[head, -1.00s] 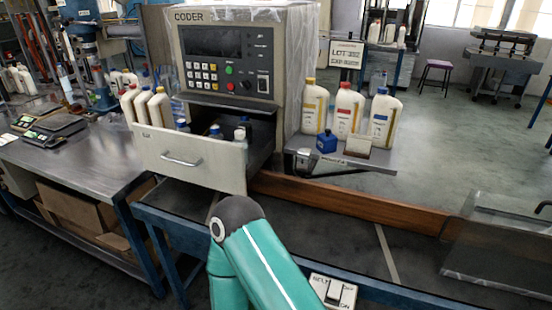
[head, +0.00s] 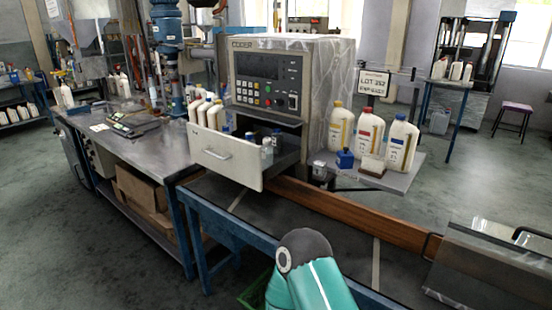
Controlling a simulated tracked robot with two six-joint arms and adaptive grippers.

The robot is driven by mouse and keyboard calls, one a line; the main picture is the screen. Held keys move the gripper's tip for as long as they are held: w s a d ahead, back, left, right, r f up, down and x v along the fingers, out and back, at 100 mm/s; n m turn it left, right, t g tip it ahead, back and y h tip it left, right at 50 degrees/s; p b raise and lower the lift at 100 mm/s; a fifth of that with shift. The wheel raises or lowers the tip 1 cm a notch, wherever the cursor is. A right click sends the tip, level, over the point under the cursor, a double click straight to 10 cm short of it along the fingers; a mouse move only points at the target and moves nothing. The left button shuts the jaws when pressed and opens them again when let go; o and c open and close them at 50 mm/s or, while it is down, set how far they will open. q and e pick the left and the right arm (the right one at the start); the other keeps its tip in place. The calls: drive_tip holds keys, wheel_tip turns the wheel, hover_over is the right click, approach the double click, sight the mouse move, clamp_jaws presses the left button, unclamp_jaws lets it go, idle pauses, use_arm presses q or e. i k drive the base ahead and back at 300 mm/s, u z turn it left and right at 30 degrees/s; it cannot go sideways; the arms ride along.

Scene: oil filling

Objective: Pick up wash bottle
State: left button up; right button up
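I cannot pick out a wash bottle for certain. The open drawer (head: 226,156) of the coder machine holds small bottles with dark or blue caps (head: 276,138), partly hidden by its front panel. Three white jugs stand on the right shelf, with a yellow cap (head: 341,128), a red cap (head: 369,132) and a blue cap (head: 402,143). More white jugs (head: 206,110) stand behind the drawer's left side. One of my teal arm links shows at the bottom middle, below the drawer and apart from it. Neither gripper is in view.
The coder machine (head: 268,78) stands behind the conveyor (head: 330,220), which has a wooden rail (head: 350,212). A small blue block (head: 345,158) sits on the shelf. A metal bench (head: 130,140) with a scale (head: 136,124) is at left. Grey floor is free at lower left.

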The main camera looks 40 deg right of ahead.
sight(267, 150)
drive_tip(key=z, duration=0.5)
drive_tip(key=i, duration=1)
